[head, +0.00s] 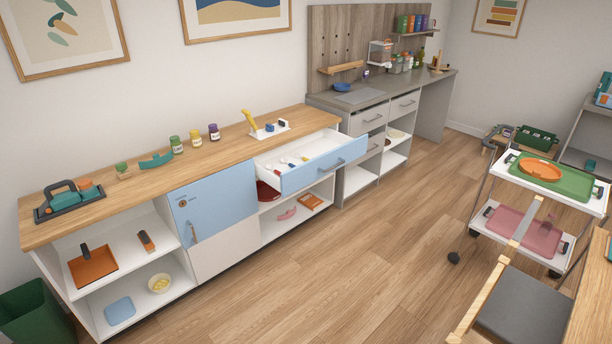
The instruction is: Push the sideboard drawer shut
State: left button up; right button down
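The sideboard (215,252) runs along the wall from the left to the middle of the head view, with a wooden top. The drawer's white inside shows several small items, too small to name surely. A light blue door (213,205) with a handle is on the sideboard's middle section and looks shut. Neither of my grippers shows in the head view.
Open floor (340,270) lies in front of the drawer. A grey counter (380,92) adjoins the sideboard on the right. A white trolley (482,206) with trays and a chair (520,305) stand at the right. A green bin (35,315) is at the lower left.

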aim_at(328, 150)
jog(key=i+j, duration=0.8)
jog(key=j, duration=0.25)
jog(key=i+j, duration=0.2)
jog(key=i, duration=0.15)
jog(key=i+j+u, duration=0.1)
jog(key=i, duration=0.25)
jog(key=i+l, duration=0.1)
jog(key=i, duration=1.4)
